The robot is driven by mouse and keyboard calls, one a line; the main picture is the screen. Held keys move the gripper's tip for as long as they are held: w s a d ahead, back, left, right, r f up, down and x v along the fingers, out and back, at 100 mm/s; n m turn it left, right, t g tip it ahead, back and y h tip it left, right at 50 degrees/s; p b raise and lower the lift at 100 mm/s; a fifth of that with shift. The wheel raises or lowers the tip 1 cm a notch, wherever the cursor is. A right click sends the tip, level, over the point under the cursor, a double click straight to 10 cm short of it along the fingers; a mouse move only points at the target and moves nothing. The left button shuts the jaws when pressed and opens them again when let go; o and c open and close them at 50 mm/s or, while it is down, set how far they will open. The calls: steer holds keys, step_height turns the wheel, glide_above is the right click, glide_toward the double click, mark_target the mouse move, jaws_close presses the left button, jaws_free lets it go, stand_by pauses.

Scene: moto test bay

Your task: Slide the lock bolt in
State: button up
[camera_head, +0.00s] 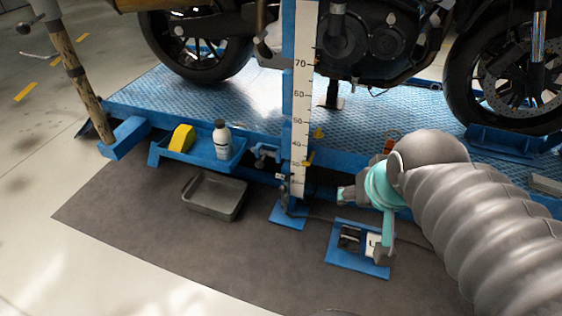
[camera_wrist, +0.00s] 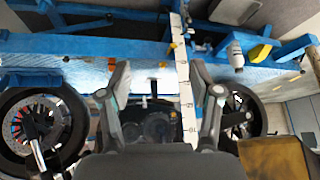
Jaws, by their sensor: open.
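A blue post (camera_head: 287,95) with a white numbered scale (camera_head: 303,100) stands upright at the front edge of the blue lift platform (camera_head: 110,97). A small blue and grey fitting (camera_head: 262,154) sits at the platform edge left of the post. It may carry the lock bolt, but I cannot tell the bolt or its position for sure. My gripper (camera_head: 345,195) is right of the post and low, apart from the fitting. In the wrist view, its two fingers (camera_wrist: 158,70) are spread with nothing between them. The scale (camera_wrist: 183,60) appears behind them, near one finger.
A motorcycle (camera_head: 370,40) stands on the platform. A blue tray (camera_head: 200,153) holds a yellow block (camera_head: 182,138) and a bottle (camera_head: 221,138). A grey pan (camera_head: 214,195) lies on the dark mat (camera_head: 150,220). A blue pedal plate (camera_head: 357,262) lies below my arm.

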steer(key=w+a+f+m+t+y, duration=0.1)
steer(key=w+a+f+m+t, duration=0.2)
steer(key=w, duration=0.7)
steer(key=w+a+f+m+t, duration=0.1)
steer(key=w+a+f+m, duration=0.3)
steer(key=w, duration=0.6)
steer(key=w+a+f+m+t+y, duration=0.1)
steer(key=w+a+f+m, duration=0.3)
steer(key=w, duration=0.6)
steer(key=w+a+f+m+t, duration=0.2)
steer(key=w+f+m, duration=0.1)
steer(key=w+f, duration=0.3)
steer(key=m+t+y, duration=0.1)
steer(key=m+t, duration=0.2)
steer(key=m, duration=0.2)
glide_toward(260, 167)
step_height(260, 167, up, 4)
steer(key=d, duration=0.2)
step_height(260, 167, down, 5)
steer(key=s+a+m+t+y, duration=0.1)
steer(key=s+m, duration=0.1)
steer(key=x, duration=1.3)
steer(key=shift+w+f, duration=0.1)
steer(key=shift+w, duration=0.3)
steer(key=shift+a, duration=0.1)
jaws_close()
